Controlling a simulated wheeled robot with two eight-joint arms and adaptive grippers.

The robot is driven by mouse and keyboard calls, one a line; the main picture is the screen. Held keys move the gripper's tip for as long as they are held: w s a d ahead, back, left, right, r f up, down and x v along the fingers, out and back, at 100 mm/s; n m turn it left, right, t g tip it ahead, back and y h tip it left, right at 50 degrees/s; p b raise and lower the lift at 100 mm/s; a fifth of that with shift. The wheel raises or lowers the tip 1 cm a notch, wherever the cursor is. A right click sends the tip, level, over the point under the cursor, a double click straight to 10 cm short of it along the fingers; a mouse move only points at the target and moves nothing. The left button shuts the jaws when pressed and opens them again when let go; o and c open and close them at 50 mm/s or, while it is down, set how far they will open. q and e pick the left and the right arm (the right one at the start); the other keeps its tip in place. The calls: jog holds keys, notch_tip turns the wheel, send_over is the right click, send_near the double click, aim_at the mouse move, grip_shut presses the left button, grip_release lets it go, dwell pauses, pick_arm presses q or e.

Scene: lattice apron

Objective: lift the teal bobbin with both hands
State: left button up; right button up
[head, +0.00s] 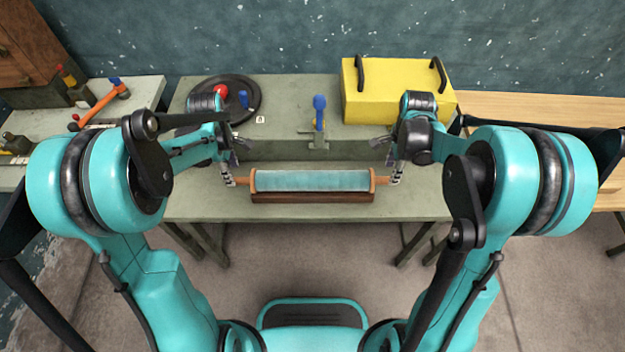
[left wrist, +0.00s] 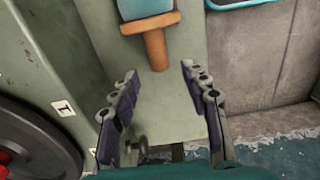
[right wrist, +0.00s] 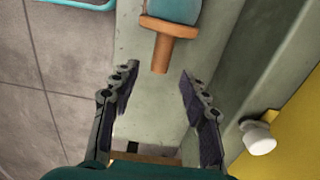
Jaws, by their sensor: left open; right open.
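The teal bobbin (head: 312,181) lies level across a brown wooden cradle (head: 312,197) on the grey-green bench, with an orange-brown flange and handle at each end. My left gripper (head: 230,177) is open at the bobbin's left end. In the left wrist view the left handle (left wrist: 156,50) points in toward the gap between the open fingers (left wrist: 158,85). My right gripper (head: 391,176) is open at the right end. In the right wrist view the right handle (right wrist: 161,54) points toward the gap between the open fingers (right wrist: 158,85). Neither gripper is closed on a handle.
Behind the bobbin is a raised bench step (head: 285,110) with a blue-handled clamp (head: 319,118). A yellow box (head: 385,100) with black handles stands at back right. A dark round plate (head: 250,86) is at back left. A side table (head: 60,125) holds tools.

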aim_at(236, 181)
pick_arm(q)
notch_tip(236, 181, down, 6)
jog(key=shift+f, duration=0.1)
pick_arm(e)
notch_tip(236, 181, down, 6)
jog(key=shift+f, duration=0.1)
pick_arm(q)
grip_shut()
pick_arm(e)
grip_shut()
